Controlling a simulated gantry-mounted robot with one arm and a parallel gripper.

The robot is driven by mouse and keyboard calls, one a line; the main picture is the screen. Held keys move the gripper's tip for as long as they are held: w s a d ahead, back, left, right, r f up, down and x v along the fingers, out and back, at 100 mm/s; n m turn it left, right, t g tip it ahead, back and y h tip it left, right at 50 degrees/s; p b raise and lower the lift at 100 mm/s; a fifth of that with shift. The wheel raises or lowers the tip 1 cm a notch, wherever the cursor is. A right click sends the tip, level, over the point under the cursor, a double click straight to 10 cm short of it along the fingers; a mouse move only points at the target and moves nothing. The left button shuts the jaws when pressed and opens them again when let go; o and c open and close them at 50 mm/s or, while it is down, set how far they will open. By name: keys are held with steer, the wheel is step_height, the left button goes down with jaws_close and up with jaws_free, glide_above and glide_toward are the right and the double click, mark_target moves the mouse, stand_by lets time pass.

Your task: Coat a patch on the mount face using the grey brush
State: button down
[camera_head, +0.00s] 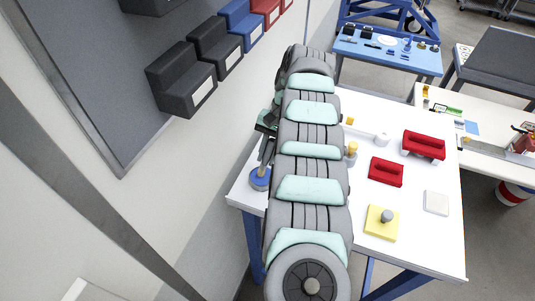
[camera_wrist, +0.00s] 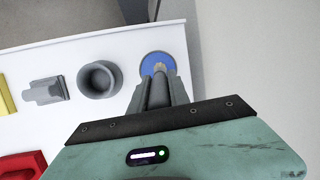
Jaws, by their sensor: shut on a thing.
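My gripper (camera_wrist: 157,92) points down at the far end of a white table in the wrist view. Its fingers are shut on a slim grey piece with a tan tip (camera_wrist: 160,66), which looks like the grey brush. The tip is over a round blue disc (camera_wrist: 149,60); I cannot tell whether they touch. In the head view the blue disc (camera_head: 260,183) lies near the table's left edge, below the tan tip (camera_head: 262,171). A grey bracket-like piece (camera_wrist: 45,91) and a round grey cup (camera_wrist: 98,78) stand beside it. I cannot tell which surface is the mount face.
On the white table (camera_head: 400,262) are red holders (camera_head: 424,146) (camera_head: 385,171), a yellow plate (camera_head: 380,230), a white square (camera_head: 436,202) and a white cylinder (camera_head: 382,139). Wall bins (camera_head: 185,80) hang at the upper left.

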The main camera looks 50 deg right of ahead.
mark_target(268, 146)
steer(key=shift+f+b, duration=0.55)
steer(key=shift+b, duration=0.05)
stand_by(2.0)
steer(key=shift+r, duration=0.1)
steer(key=shift+r+p, duration=0.8)
steer(key=shift+r, duration=2.75)
